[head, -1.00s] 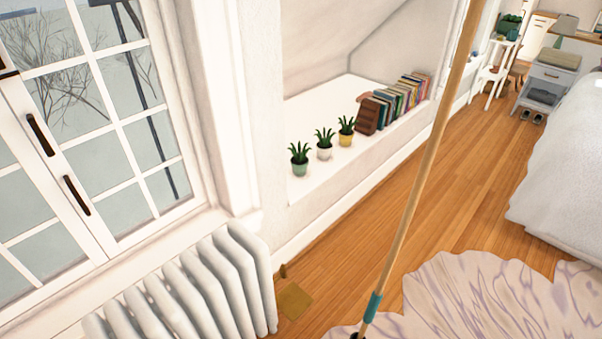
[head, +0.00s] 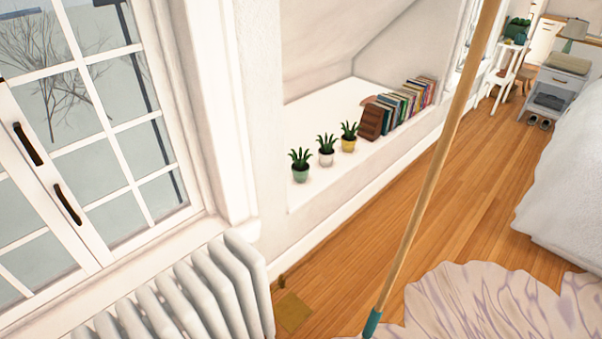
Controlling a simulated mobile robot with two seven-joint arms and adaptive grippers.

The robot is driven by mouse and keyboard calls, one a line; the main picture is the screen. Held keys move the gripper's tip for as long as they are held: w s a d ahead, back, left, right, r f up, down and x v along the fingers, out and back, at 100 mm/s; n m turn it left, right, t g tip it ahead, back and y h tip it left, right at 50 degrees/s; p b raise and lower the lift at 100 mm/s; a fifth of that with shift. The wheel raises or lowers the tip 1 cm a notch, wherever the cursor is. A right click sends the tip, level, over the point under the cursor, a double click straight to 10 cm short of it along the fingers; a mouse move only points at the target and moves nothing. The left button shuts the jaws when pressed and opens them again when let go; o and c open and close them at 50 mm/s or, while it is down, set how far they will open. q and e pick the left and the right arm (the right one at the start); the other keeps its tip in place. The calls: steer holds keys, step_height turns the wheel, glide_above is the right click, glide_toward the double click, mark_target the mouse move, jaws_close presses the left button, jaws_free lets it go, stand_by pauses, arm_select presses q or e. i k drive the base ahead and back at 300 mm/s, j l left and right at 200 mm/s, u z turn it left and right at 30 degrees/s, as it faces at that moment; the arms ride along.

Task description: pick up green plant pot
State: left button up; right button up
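The green plant pot (head: 300,175) holds a spiky green plant and stands upright on the white ledge (head: 300,198) of a wall niche. It is the nearest in a row of 3 potted plants. A pale pinkish-white pot (head: 326,159) stands beside it, and a yellow pot (head: 348,145) stands farther along. Neither of my grippers shows in the head view.
Several books (head: 405,102) with a brown bookend (head: 370,122) stand farther along the ledge. A white radiator (head: 190,295) is at the lower left under the window. A wooden pole (head: 430,180) crosses the view.

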mark_target(300, 168)
steer(key=l+z, duration=0.1)
steer(key=z, duration=0.35)
steer(key=l+z, duration=0.15)
steer(key=z, duration=0.35)
steer(key=l+z, duration=0.1)
steer(key=z, duration=0.35)
steer(key=i+l+z, duration=0.1)
steer(key=i+l, duration=0.55)
steer(key=l, duration=0.2)
steer(key=i+l+z, duration=0.1)
steer(key=i+l, duration=0.6)
steer(key=i+j+u, duration=0.1)
steer(key=i+u, duration=0.35)
steer(key=i+l+u, duration=0.1)
steer(key=i+u, duration=0.4)
steer(key=i, duration=0.15)
steer(key=i+l+u, duration=0.45)
steer(key=i+j, duration=0.1)
